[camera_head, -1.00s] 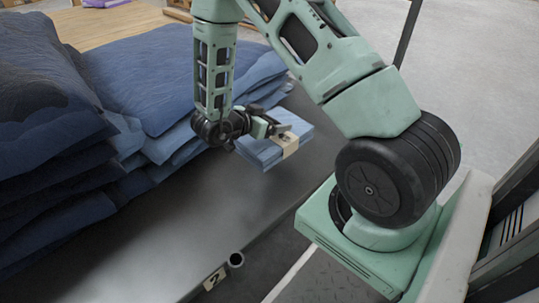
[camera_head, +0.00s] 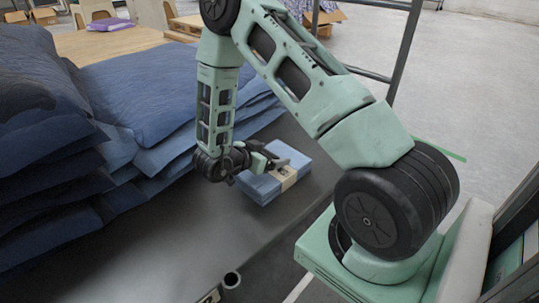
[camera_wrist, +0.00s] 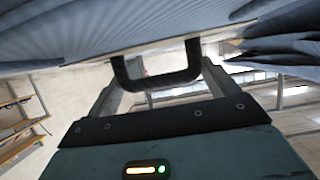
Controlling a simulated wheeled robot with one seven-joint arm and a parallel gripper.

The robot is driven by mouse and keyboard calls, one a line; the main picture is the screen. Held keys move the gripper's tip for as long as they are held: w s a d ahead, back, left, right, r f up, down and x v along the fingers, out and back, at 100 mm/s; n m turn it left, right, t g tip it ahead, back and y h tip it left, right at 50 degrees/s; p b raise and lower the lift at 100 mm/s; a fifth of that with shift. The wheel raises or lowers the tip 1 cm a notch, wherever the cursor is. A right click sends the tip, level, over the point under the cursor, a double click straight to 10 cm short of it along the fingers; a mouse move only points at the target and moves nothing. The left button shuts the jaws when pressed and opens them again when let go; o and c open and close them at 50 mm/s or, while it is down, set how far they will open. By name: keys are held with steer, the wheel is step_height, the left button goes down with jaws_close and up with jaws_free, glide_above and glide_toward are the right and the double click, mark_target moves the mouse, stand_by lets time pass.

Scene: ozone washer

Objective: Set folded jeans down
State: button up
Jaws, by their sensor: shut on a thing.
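The folded jeans (camera_head: 262,187) are a light blue bundle with a beige paper band (camera_head: 288,177) around it. My gripper (camera_head: 275,167) is shut on the bundle from its far left side in the head view. The bundle lies flat and level over the grey metal table (camera_head: 195,225), close to its surface. I cannot tell whether its underside touches the table. In the wrist view, blue-grey cloth (camera_wrist: 150,25) fills the top, right against my gripper's dark fingers (camera_wrist: 157,75).
Tall stacks of dark blue jeans (camera_head: 40,120) and medium blue jeans (camera_head: 150,95) stand to the left. Bare table lies in front of them. A wooden surface (camera_head: 110,42) with a purple item (camera_head: 110,24) is behind.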

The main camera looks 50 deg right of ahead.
steer(key=o, duration=1.6)
